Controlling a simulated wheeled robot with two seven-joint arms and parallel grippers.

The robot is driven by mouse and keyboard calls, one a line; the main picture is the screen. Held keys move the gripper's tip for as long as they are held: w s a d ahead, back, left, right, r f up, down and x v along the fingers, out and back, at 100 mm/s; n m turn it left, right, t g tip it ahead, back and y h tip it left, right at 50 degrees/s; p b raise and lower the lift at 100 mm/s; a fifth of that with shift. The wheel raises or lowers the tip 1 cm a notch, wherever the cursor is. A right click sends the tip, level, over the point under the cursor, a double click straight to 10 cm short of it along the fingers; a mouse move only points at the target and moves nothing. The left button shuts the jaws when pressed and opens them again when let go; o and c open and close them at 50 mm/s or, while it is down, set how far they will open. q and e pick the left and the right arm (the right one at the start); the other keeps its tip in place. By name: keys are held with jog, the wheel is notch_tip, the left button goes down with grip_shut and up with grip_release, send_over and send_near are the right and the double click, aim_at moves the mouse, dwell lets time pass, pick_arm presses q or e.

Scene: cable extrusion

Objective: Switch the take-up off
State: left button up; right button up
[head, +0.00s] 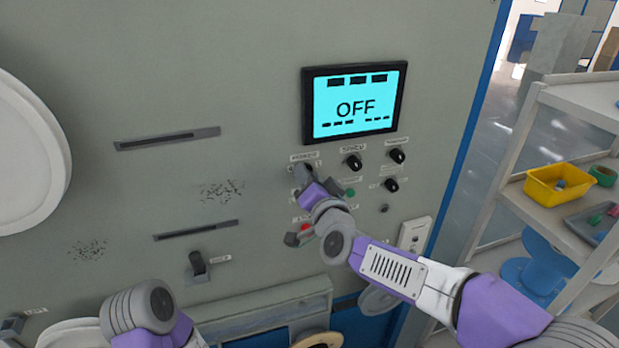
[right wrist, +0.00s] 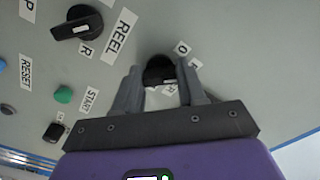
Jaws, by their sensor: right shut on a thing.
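The grey machine panel (head: 255,75) fills most of the head view. Its cyan screen (head: 355,103) reads OFF. My right gripper (head: 304,174) is at the panel below the screen's left corner. In the right wrist view its fingers (right wrist: 162,80) are shut on a black rotary knob (right wrist: 159,66), one finger on each side. The small labels beside this knob are partly hidden, and I cannot read its full name or setting. My left arm shows at the bottom left; its gripper is out of view.
Other black knobs (head: 353,162) sit to the right of my right gripper. A green button (head: 350,193) and a red button (head: 305,228) are close to my wrist. A lever switch (head: 198,264) is lower left. A shelf with a yellow bin (head: 559,184) stands at right.

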jog(key=o, duration=1.1)
jog(key=shift+c, duration=0.2)
jog(key=v, duration=0.7)
jog(key=shift+s+b, duration=0.3)
